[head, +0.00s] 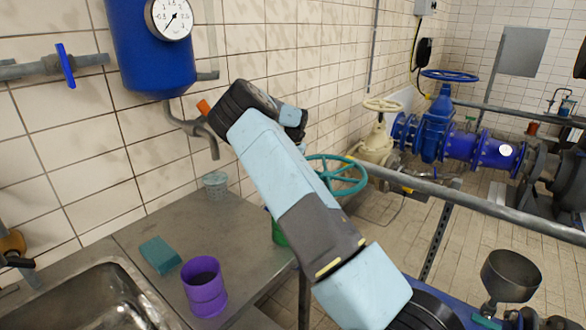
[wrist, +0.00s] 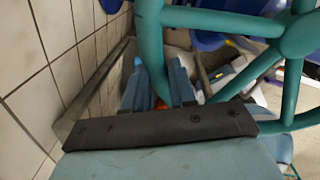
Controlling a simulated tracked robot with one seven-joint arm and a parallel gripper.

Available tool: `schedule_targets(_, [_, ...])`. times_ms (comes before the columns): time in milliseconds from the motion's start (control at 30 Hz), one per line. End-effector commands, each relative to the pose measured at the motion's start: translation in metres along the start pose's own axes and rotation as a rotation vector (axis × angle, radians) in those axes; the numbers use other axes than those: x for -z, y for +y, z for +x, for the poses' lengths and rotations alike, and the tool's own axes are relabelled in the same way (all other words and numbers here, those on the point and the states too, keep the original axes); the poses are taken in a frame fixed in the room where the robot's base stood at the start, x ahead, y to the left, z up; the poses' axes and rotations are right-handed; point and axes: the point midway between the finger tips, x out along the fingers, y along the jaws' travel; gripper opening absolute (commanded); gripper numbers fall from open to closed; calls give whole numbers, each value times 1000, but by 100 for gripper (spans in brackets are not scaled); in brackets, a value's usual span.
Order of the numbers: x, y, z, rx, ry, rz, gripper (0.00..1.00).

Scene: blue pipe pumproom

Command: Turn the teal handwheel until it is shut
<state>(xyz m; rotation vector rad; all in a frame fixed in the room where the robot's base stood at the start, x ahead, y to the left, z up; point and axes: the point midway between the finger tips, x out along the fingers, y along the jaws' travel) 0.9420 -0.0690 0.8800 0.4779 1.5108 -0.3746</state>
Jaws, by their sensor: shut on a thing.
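The teal handwheel (head: 364,178) stands behind my arm in the head view, past the right end of the steel counter. In the wrist view the handwheel (wrist: 298,38) fills the upper right, with its hub, spokes and thick rim close to the camera. My gripper (wrist: 160,88) is shut on the rim at the wheel's left side, with blue-grey fingers on either side of it. In the head view my arm hides the gripper and the left part of the wheel.
A purple cup (head: 205,290), a teal block (head: 159,255) and a ribbed cup (head: 215,184) stand on the counter (head: 185,222) beside a sink (head: 85,300). A grey rail (head: 470,205) crosses at right. A cream handwheel (head: 384,105) and blue valve (head: 437,125) stand behind.

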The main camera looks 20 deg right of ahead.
Motion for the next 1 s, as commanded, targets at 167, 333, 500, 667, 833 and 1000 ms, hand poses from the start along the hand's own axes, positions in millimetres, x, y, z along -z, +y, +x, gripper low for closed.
schedule_targets(167, [0, 4, 0, 0, -5, -8, 0])
schedule_targets(333, [1, 4, 0, 0, -4, -8, 38])
schedule_targets(500, [1, 3, 0, 1, -2, -7, 50])
schedule_targets(667, [1, 3, 0, 2, -2, -6, 50])
schedule_targets(833, [1, 3, -8, 1, -2, -6, 50])
schedule_targets(1000, [0, 3, -33, 2, -4, -6, 50])
